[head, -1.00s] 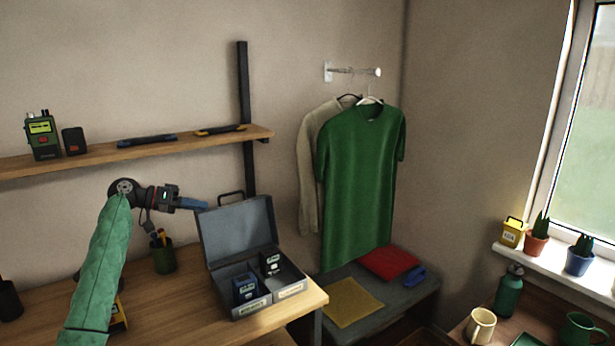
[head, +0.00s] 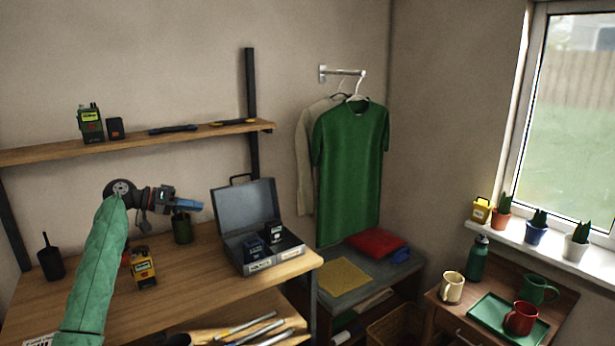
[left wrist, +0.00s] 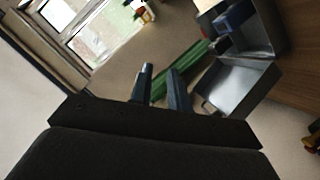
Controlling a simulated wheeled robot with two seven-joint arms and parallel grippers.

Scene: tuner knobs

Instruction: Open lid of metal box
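The grey metal box (head: 246,262) stands on the wooden workbench near its right end. Its lid (head: 246,205) is raised and leans back, with a dark handle on its top edge. Two dark devices (head: 274,232) sit inside the box. My left gripper (head: 200,206) is in the air just left of the raised lid, apart from it. In the left wrist view its two fingers (left wrist: 160,88) are spread with nothing between them, and the open lid (left wrist: 240,86) shows to their right. My right gripper is in neither view.
A green cup (head: 182,228) stands behind my left gripper. A yellow device (head: 144,268) and a dark radio (head: 50,258) are on the workbench (head: 200,285). A shelf (head: 140,140) runs above. A green shirt (head: 350,170) hangs to the right of the box.

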